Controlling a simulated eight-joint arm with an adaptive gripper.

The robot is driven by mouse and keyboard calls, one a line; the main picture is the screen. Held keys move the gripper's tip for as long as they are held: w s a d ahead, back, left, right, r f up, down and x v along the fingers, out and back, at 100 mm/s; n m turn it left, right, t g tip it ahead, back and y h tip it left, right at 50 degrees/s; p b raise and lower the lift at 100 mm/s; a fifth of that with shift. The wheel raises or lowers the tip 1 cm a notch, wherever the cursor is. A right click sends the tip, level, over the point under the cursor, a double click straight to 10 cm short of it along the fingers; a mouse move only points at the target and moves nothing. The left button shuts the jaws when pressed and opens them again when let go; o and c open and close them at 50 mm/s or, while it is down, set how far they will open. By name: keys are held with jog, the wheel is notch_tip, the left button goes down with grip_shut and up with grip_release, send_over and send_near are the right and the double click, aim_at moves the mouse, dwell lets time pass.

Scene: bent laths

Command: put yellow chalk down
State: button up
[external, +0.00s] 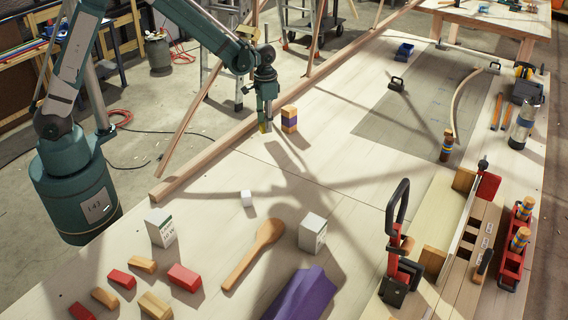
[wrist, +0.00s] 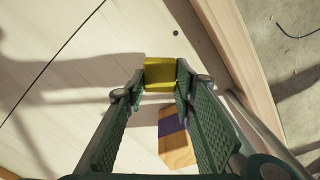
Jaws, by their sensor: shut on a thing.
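The yellow chalk (wrist: 160,74) is a small yellow block between the two fingertips of my gripper (wrist: 160,80) in the wrist view. My gripper is shut on it. In the external view my gripper (external: 266,127) points down near the left edge of the workbench (external: 215,190), and only a little yellow shows at its tip. I cannot tell whether the chalk touches the bench top.
A wood and purple block stack (external: 289,119) stands just right of my gripper; it also shows below the chalk in the wrist view (wrist: 177,140). A wooden rail (external: 205,164) runs along the bench edge. A white cube (external: 246,198) and wooden spoon (external: 254,252) lie nearer the camera.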

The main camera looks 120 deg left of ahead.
jog(key=w+d+r+m+b, duration=0.25)
jog(key=w+d+m, duration=0.25)
jog(key=w+d, duration=0.35)
notch_tip(320, 180, up, 4)
jog(key=m+b, duration=0.2)
jog(key=m, duration=0.3)
send_over(277, 175)
jog(key=shift+f, duration=0.1)
jog(key=shift+f+b, duration=0.35)
jog(key=shift+f, duration=2.75)
jog(key=shift+f, duration=0.1)
jog(key=shift+f, duration=1.75)
jog(key=shift+f+b, duration=0.15)
jog(key=shift+b, duration=0.15)
